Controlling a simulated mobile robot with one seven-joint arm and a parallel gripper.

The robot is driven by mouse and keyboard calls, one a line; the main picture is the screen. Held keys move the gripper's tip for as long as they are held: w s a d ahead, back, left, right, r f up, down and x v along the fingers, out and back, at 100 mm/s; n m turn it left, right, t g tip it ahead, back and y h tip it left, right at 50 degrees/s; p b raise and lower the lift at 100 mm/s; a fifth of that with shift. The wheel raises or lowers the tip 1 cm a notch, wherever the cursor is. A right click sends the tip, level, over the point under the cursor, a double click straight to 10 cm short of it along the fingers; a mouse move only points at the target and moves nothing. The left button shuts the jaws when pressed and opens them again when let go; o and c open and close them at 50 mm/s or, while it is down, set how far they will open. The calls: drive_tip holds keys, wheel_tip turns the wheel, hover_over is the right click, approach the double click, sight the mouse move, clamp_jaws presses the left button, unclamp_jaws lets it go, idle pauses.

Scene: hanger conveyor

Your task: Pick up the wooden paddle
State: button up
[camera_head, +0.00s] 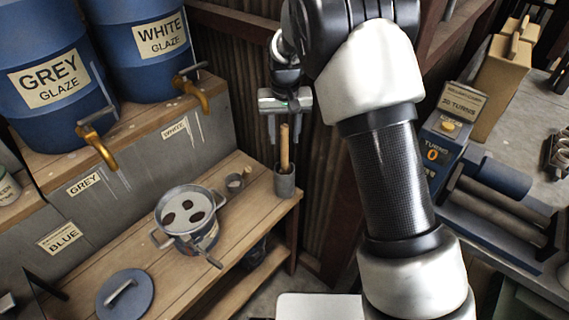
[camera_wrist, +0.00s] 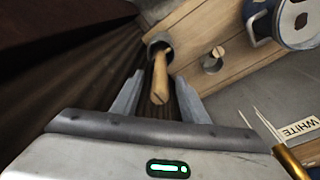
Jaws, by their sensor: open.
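The wooden paddle (camera_head: 284,147) stands upright in a small grey cup (camera_head: 285,181) at the right end of the wooden bench. Only its handle shows above the rim; its lower part is hidden in the cup. My gripper (camera_head: 284,138) is above the cup, pointing down, with its jaws open. In the wrist view, the paddle's handle (camera_wrist: 159,80) rises between the two fingers of my gripper (camera_wrist: 156,92), with room on both sides. The cup's dark mouth (camera_wrist: 158,42) shows behind the handle.
A round blue lid (camera_head: 125,294) lies at the front left. Blue glaze barrels (camera_head: 150,45) with brass taps stand on the shelf behind. A corrugated wall (camera_head: 326,190) is right of the bench.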

drive_tip(key=shift+w+f, duration=0.2)
drive_tip(key=shift+f, duration=0.8)
clamp_jaws()
drive_tip(key=shift+r, duration=0.1)
